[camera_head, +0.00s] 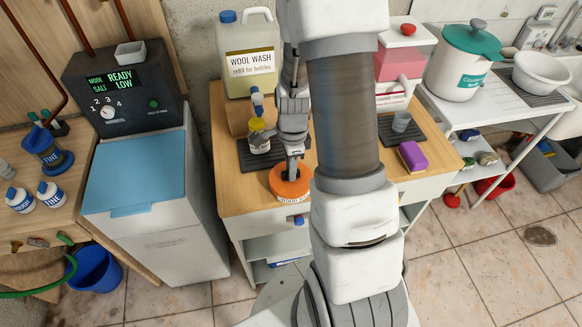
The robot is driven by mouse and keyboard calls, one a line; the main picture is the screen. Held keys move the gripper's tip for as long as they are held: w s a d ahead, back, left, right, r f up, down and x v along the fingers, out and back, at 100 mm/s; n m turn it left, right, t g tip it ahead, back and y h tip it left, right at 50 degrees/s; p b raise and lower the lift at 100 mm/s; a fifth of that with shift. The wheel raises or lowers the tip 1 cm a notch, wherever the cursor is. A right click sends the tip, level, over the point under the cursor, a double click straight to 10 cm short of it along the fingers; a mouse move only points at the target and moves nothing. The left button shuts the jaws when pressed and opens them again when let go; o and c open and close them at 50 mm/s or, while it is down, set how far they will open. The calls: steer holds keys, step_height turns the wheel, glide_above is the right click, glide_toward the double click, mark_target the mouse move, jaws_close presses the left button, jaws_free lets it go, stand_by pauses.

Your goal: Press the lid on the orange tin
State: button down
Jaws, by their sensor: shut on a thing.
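The orange tin (293,187) stands on the wooden top of the counter near its front edge, a white label with dark lettering on its front. My gripper (293,172) points down right over the middle of the tin and is shut on the lid. The lid is small in this view and mostly hidden by the fingers. I cannot tell whether it sits flush on the rim.
A dark mat (258,155) with a yellow-capped bottle (259,136) lies behind the tin. A large WOOL WASH jug (248,58) stands at the back. A purple sponge (413,156) lies to the right, beyond my arm. A blue-lidded machine (137,172) stands left.

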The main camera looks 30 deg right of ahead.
steer(key=shift+f, duration=0.3)
steer(key=shift+c, duration=0.9)
jaws_free()
steer(key=shift+r+p, duration=1.85)
steer(key=shift+r, duration=0.75)
